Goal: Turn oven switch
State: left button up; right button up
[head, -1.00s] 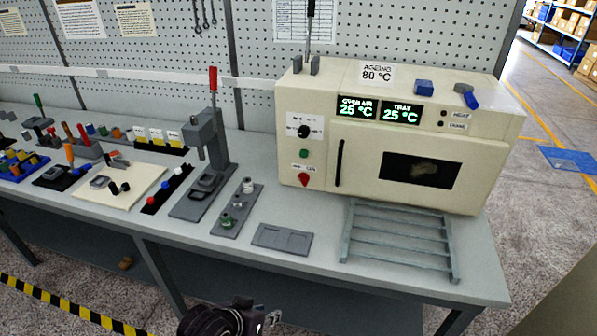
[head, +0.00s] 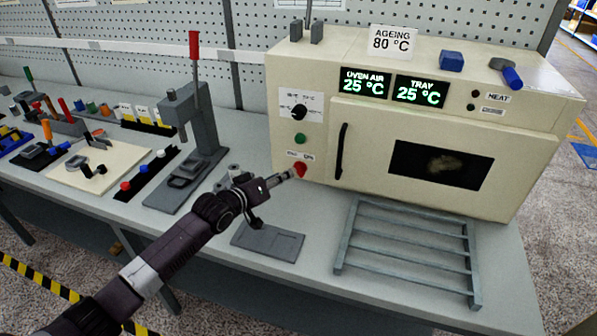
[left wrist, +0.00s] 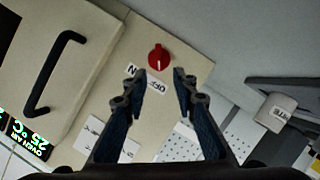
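The cream oven (head: 400,190) stands on the right part of the bench. Its red switch (head: 301,168) is low on the left of its front, below a green button (head: 299,138). My left gripper (head: 289,174) reaches up from the lower left, right at the switch, partly covering it. In the left wrist view the red switch (left wrist: 160,57) lies just beyond and between the open fingertips (left wrist: 160,75), with no visible contact. Its white mark points roughly toward the OFF label (left wrist: 154,86). My right gripper is not in view.
A black door handle (head: 342,150) is just right of the switch, and a dial (head: 299,111) is above. A grey rack (head: 405,250) and a flat grey plate (head: 266,243) lie in front. A lever press (head: 190,130) stands to the left.

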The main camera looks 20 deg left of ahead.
aim_at(295, 169)
pick_arm(q)
jog(key=shift+x, duration=3.1)
jog(key=shift+w+d, duration=0.15)
jog(key=shift+w+f, duration=0.1)
jog(key=shift+w, duration=0.15)
jog(key=shift+c, duration=1)
grip_shut()
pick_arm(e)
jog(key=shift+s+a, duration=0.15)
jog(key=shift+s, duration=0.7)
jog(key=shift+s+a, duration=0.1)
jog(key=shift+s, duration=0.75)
